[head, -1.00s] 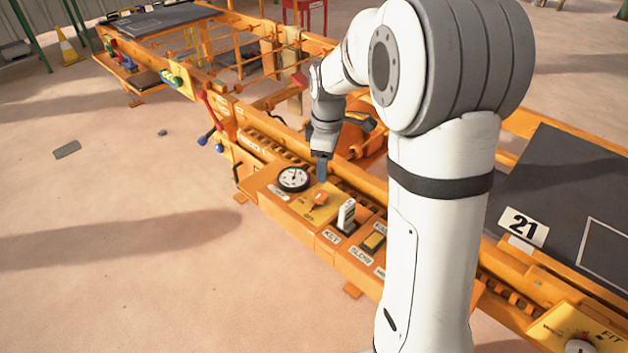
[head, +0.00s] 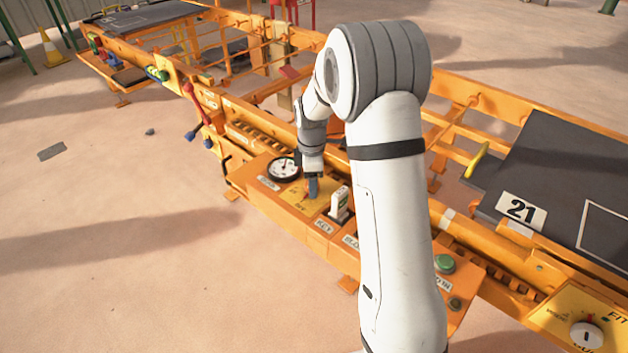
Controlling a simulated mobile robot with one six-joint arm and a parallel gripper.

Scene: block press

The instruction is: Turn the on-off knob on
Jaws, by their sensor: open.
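The orange on-off knob (head: 305,190) sits on a yellow plate (head: 318,206) on the orange control panel, between the round gauge and the white key piece. My gripper (head: 313,190) points down right at the knob and covers most of it. Its blue-grey fingers are open, but the gap between them is hard to see. I cannot tell whether they touch the knob or which way the knob points.
The round gauge (head: 284,168) is just left of my gripper. An upright white key piece (head: 339,203) stands close on its right. A green button (head: 445,263) and a white dial (head: 586,335) lie further right. Red and blue levers (head: 197,120) stand at the left.

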